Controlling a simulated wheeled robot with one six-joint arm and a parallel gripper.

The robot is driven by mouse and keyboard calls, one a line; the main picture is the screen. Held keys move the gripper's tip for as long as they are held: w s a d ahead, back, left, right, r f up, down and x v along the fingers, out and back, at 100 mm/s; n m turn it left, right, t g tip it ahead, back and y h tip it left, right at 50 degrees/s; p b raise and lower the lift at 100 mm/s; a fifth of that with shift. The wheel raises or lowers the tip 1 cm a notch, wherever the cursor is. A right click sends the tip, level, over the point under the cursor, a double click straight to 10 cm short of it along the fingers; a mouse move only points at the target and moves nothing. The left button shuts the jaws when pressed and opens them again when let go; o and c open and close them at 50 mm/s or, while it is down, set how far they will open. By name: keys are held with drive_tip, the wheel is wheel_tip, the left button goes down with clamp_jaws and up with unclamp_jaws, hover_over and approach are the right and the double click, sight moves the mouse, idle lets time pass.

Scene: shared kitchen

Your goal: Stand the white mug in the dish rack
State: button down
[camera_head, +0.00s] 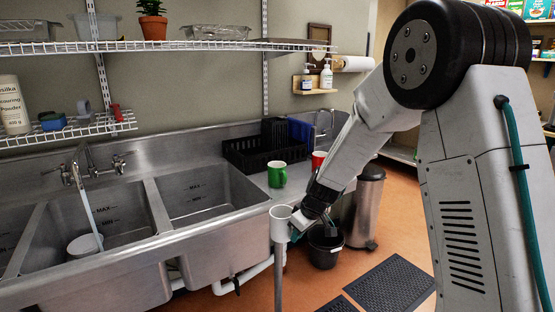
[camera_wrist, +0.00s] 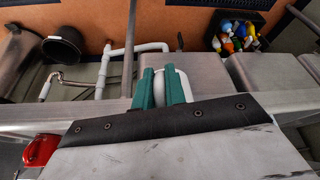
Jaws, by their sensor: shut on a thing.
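The white mug (camera_head: 282,226) is at my gripper (camera_head: 297,228), held in the air in front of the counter's front edge. Its rim faces up and it looks about upright. In the wrist view the teal fingers (camera_wrist: 161,88) close on the mug, and a white curved part of it (camera_wrist: 186,82) shows beside them; the rest is hidden. The black dish rack (camera_head: 248,160) stands on the counter right of the sinks, behind and above the mug in the picture, clear of my gripper.
A green mug (camera_head: 277,175) stands on the counter in front of the rack. A red cup (camera_head: 318,160) is right of it, near my arm. The sink basins (camera_head: 205,195) lie left; one holds a white round thing (camera_head: 84,246) under running water. A bin (camera_head: 369,210) stands right.

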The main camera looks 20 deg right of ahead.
drive_tip(key=s+a+r+m, duration=0.1)
drive_tip(key=s+r, duration=0.2)
drive_tip(key=r, duration=0.4)
drive_tip(key=s+r+m+h, duration=0.1)
drive_tip(key=s+r, duration=0.2)
drive_tip(key=r, duration=0.4)
drive_tip(key=shift+s+a+m+t, duration=0.25)
drive_tip(key=shift+a+m+t, duration=0.05)
drive_tip(key=shift+a+m, duration=0.1)
